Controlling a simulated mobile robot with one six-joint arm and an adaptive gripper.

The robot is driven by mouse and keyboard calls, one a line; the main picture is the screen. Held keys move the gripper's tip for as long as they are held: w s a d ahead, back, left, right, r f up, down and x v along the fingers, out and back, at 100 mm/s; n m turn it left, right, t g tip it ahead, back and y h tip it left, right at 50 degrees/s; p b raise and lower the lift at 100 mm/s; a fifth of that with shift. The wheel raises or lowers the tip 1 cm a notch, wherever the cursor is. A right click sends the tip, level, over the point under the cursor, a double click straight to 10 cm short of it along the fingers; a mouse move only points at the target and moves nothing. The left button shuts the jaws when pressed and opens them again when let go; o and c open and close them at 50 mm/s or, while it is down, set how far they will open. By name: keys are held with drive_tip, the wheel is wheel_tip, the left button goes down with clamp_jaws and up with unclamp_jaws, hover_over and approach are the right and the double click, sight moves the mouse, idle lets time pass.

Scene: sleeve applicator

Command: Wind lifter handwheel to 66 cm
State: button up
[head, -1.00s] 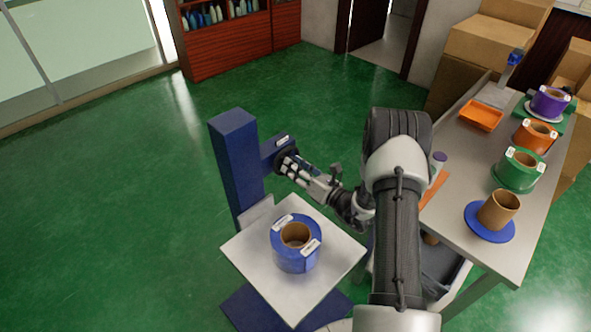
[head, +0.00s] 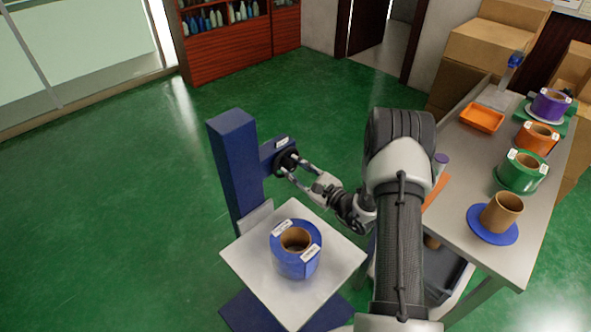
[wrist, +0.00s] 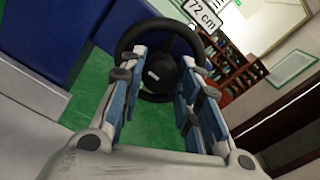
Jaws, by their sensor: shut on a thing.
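The blue lifter column (head: 234,165) carries a black handwheel (head: 287,160) on its side bracket. In the wrist view the handwheel (wrist: 160,25) is a dark ring with a hub, and a sign (wrist: 203,12) above it reads 72 cm. My gripper (head: 287,167) reaches the wheel from the right. In the wrist view my gripper (wrist: 160,75) has its fingers at both sides of the wheel, shut on it. The lifter's pale platform (head: 245,262) holds a blue roll (head: 296,262) with a brown core.
A grey table (head: 470,170) on the right bears an orange tray (head: 482,117), purple (head: 550,106), orange (head: 536,139) and green (head: 521,172) rolls, and a brown core (head: 501,212) on a blue disc. Cardboard boxes (head: 490,45) stand behind. The green floor left of the lifter is clear.

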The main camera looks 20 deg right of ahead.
drive_tip(key=n, duration=0.5)
drive_tip(key=shift+n, duration=0.3)
drive_tip(key=n, duration=0.5)
idle(0.4)
drive_tip(key=o, duration=1.1)
drive_tip(key=shift+c, duration=0.2)
drive_tip(key=v, duration=1.2)
